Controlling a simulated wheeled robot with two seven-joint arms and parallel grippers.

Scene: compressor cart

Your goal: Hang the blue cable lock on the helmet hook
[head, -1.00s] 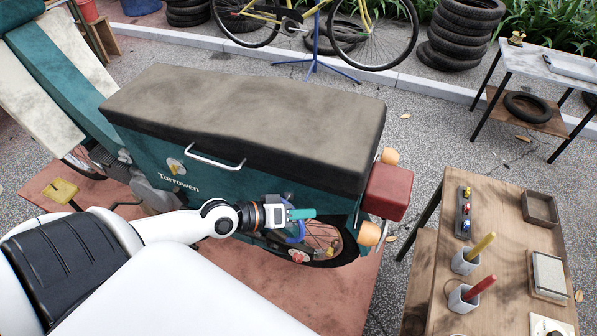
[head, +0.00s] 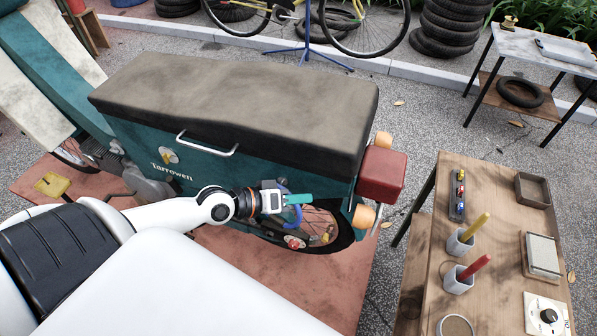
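The blue cable lock (head: 297,217) shows as a blue loop at the lower side of the teal scooter's box, in front of the rear wheel. My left gripper (head: 298,198) is at the loop, its teal fingers pointing right and overlapping the cable. The fingers are small and seen from above, so whether they are closed on the cable is unclear. A small dark part sits on the box side just above the gripper; I cannot tell if it is the helmet hook. Whether the loop rests on a hook is hidden. My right gripper is out of view.
The teal scooter box (head: 135,150) with its dark lid stands close above my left arm. Its red tail light (head: 382,174) juts out to the right. A wooden table (head: 490,210) with cups and trays stands at the right. Open ground lies between.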

